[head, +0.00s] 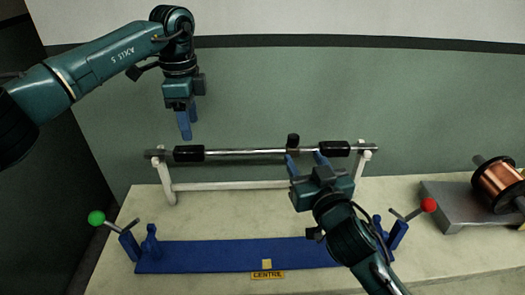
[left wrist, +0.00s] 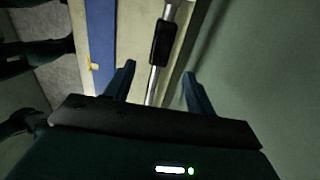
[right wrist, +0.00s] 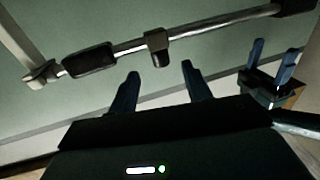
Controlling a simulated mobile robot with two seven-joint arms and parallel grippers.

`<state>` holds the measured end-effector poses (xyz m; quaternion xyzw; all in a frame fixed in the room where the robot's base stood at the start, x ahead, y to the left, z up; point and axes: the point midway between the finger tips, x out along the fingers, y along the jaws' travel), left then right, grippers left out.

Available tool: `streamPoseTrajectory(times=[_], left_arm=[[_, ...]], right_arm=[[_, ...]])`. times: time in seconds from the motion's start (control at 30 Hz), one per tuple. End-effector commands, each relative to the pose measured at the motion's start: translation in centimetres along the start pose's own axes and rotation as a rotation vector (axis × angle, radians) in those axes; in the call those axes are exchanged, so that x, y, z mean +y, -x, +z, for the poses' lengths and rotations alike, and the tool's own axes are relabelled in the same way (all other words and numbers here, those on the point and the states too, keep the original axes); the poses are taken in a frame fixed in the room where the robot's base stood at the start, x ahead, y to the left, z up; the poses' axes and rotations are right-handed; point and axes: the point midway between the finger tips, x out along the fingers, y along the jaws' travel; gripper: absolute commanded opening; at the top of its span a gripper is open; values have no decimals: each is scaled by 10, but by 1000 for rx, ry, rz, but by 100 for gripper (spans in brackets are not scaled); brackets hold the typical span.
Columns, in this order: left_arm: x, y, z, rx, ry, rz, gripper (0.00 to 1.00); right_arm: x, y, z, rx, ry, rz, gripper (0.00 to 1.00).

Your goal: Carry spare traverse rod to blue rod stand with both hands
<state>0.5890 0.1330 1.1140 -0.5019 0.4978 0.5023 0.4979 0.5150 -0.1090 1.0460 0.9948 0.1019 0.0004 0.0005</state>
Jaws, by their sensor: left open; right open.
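The spare traverse rod (head: 245,152) is a silver bar with a black grip near each end and a dark knob (head: 293,141) off its middle. It rests level on a white rack (head: 230,186). My left gripper (head: 185,128) is open and empty above the rod's left grip, which shows ahead of its fingers in the left wrist view (left wrist: 162,45). My right gripper (head: 306,157) is open, in front of the rod between knob and right grip; the rod shows beyond its fingertips in the right wrist view (right wrist: 128,48). The blue rod stand (head: 220,257) lies empty at the front.
A green ball handle (head: 96,218) is at the stand's left end and a red one (head: 428,205) at its right. A yellow CENTRE label (head: 267,275) is in front. A copper spool (head: 498,185) on a grey block stands at the right. A wall is behind the rack.

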Motion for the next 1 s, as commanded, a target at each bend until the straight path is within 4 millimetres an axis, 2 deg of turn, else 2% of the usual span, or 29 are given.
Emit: streamPoseTrajectory(times=[0.03, 0.2, 0.4, 0.6, 0.83, 1.0], left_arm=[[1, -12, 0, -1, -1, 4, 55], [0, -42, 0, -1, -1, 2, 55], [0, -67, 0, 0, -1, 2, 55], [0, -75, 0, 0, -1, 0, 55], [0, -75, 0, 0, -1, 0, 55], [0, -75, 0, 0, -1, 0, 42]], right_arm=[[0, -11, -1, 2, 2, 0, 49], [0, -43, 0, 1, 0, 0, 49], [0, -67, 0, 0, 0, 0, 49], [0, -75, 0, 0, -2, 0, 49], [0, -75, 0, -1, -2, 0, 49], [0, -75, 0, -1, -1, 0, 37]])
